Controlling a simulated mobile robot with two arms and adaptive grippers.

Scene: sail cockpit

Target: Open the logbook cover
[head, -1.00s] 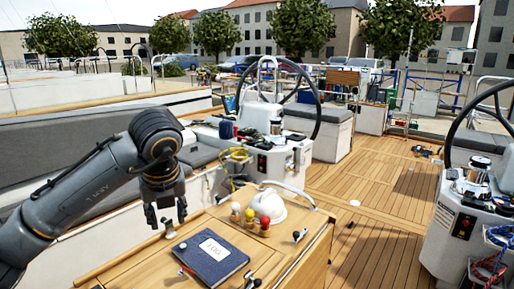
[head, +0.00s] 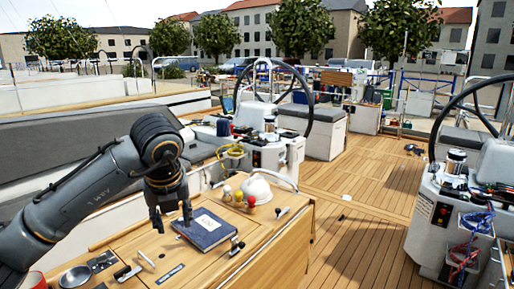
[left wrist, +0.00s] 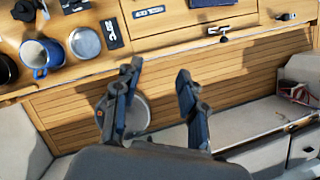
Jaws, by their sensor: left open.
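The logbook (head: 212,232) is a dark blue book with a white label on its cover. It lies closed and flat on the wooden cockpit table (head: 200,268). My left gripper (head: 172,225) is open and empty, fingers pointing down, in front of the book's left edge in the head view. It hides part of that edge, and I cannot tell whether it touches. In the left wrist view the open fingers (left wrist: 159,71) show over the wooden side below the tabletop. A dark blue edge at the top there (left wrist: 212,2) seems to be the logbook. My right gripper is not in view.
Small coloured balls (head: 239,197) and a white domed object (head: 257,188) stand behind the book. A blue mug (left wrist: 40,56) and a round tin (left wrist: 85,42) stand left. Open deck (head: 350,240) lies to the right.

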